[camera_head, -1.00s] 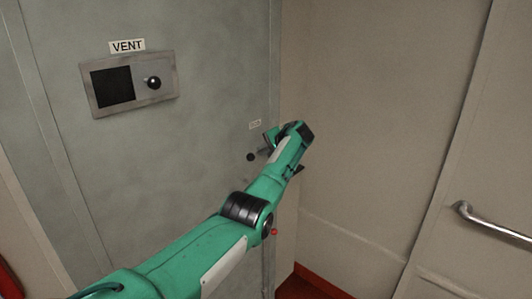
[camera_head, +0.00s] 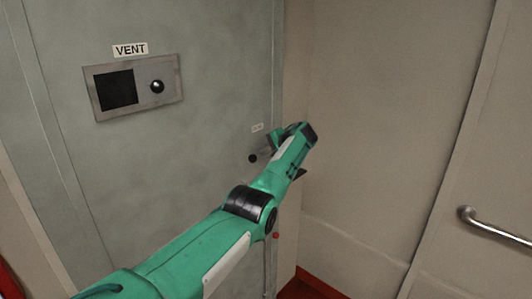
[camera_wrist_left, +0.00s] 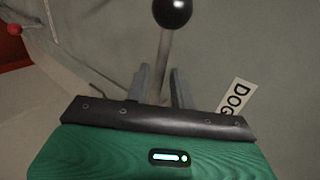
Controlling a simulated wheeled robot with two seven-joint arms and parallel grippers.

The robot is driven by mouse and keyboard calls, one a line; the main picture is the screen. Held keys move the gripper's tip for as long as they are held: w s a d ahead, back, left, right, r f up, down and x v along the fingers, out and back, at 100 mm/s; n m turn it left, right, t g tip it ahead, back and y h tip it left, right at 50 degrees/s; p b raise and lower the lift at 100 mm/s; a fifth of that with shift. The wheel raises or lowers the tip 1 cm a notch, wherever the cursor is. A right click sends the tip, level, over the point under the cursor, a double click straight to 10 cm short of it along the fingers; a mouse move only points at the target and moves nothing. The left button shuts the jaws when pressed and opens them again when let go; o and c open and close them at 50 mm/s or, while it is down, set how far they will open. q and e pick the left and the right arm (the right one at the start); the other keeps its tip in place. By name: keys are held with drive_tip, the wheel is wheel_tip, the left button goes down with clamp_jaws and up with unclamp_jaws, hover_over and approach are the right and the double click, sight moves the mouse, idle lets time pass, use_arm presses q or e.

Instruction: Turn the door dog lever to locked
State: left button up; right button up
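The dog lever has a black ball knob (camera_wrist_left: 172,12) on a grey shaft (camera_wrist_left: 163,62). In the head view its knob (camera_head: 253,158) stands out from the grey door, below a small label. My left gripper (camera_wrist_left: 160,78) has its two fingers on either side of the shaft, below the knob. The fingers look open, with small gaps to the shaft. In the head view the left gripper (camera_head: 275,141) is at the lever, and my wrist hides part of the lever. A "DOG" label (camera_wrist_left: 236,97) is right of the fingers. My right gripper is not in view.
A vent panel (camera_head: 136,88) with a black knob is on the upper door (camera_head: 190,150). A red ball knob (camera_head: 276,236) shows below my forearm. A metal handrail (camera_head: 490,226) is on the right wall. Open space lies right of my arm.

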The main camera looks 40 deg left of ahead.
use_arm(q)
drive_tip(key=shift+d, duration=0.3)
drive_tip(key=b+v, duration=0.5)
drive_tip(key=v, duration=0.8)
drive_tip(key=shift+r, duration=0.2)
